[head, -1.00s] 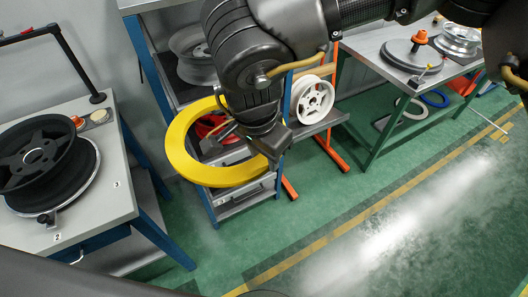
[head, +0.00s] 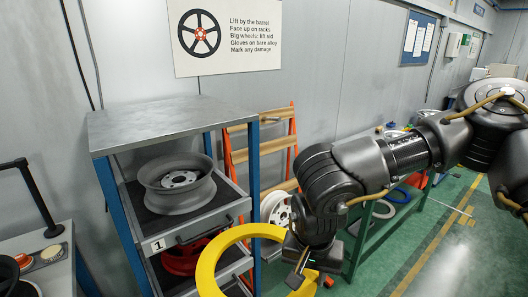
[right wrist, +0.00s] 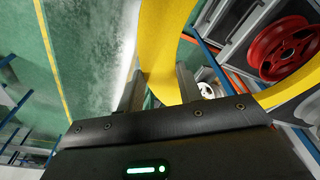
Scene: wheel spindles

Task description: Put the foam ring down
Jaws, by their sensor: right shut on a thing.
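The foam ring (head: 207,268) is a large flat yellow ring at the lower middle of the head view, its lower part cut off by the frame edge. My right gripper (head: 303,270) is shut on its right side. In the right wrist view the yellow band of the ring (right wrist: 160,45) passes between the two fingers of my right gripper (right wrist: 160,82). The ring hangs in the air in front of a blue-framed shelf rack (head: 175,120). I see no support touching it. My left gripper is not in view.
The rack holds a grey wheel (head: 178,190) on the tray labelled 1 and a red wheel (head: 180,262) below. An orange stand (head: 290,140) and a white wheel (head: 275,208) are beside it. A green-framed table (head: 363,235) stands right; green floor (head: 440,265) is open beyond.

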